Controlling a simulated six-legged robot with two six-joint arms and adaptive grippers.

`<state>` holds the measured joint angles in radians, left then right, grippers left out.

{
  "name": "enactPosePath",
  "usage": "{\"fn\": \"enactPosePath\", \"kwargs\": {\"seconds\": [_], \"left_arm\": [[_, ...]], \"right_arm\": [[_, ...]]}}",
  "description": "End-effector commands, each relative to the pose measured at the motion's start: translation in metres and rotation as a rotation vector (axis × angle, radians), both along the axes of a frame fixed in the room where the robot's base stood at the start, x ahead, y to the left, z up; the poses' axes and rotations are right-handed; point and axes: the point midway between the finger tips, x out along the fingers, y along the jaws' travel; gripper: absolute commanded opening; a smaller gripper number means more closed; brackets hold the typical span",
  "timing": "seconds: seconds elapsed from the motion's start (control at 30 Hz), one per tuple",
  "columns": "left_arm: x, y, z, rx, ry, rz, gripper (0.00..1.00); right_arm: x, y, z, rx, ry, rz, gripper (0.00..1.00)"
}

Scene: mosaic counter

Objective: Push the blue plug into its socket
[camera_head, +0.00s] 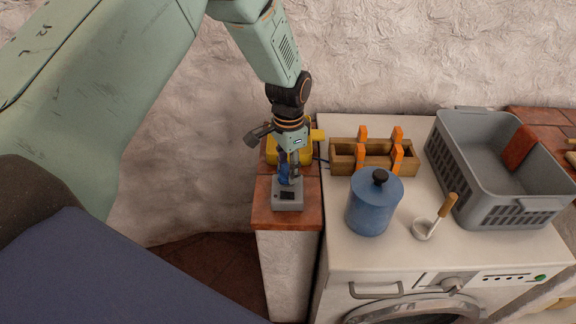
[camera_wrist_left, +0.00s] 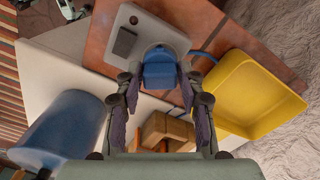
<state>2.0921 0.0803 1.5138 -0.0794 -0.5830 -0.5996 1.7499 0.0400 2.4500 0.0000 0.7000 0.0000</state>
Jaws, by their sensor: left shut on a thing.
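The blue plug (camera_head: 284,175) is between the fingers of my left gripper (camera_head: 289,172), which is shut on it. In the left wrist view the plug (camera_wrist_left: 159,70) sits between the two fingers (camera_wrist_left: 159,82). The grey socket box (camera_head: 288,199) lies directly below on the tiled counter. In the wrist view the box (camera_wrist_left: 139,25) shows a dark panel, and the plug is over its near end. The socket opening is hidden by the plug, so I cannot tell how deep it sits. My right gripper is not in view.
A yellow tray (camera_head: 305,155) lies behind the gripper, close to it. A blue cable (camera_wrist_left: 205,55) runs beside the socket box.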

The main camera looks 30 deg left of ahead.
Motion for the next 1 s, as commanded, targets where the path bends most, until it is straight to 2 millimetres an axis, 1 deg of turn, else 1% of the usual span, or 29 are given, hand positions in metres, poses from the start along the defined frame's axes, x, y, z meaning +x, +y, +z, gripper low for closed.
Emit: {"fn": "enactPosePath", "kwargs": {"seconds": [0.83,0.87,1.0], "left_arm": [[0.0,0.0,-0.011,0.0,0.0,0.0,0.11],[0.0,0.0,-0.011,0.0,0.0,0.0,0.39],[0.0,0.0,-0.011,0.0,0.0,0.0,0.51]], "right_arm": [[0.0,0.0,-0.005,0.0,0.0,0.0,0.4],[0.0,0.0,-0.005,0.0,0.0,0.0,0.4],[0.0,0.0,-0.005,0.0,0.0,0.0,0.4]]}}
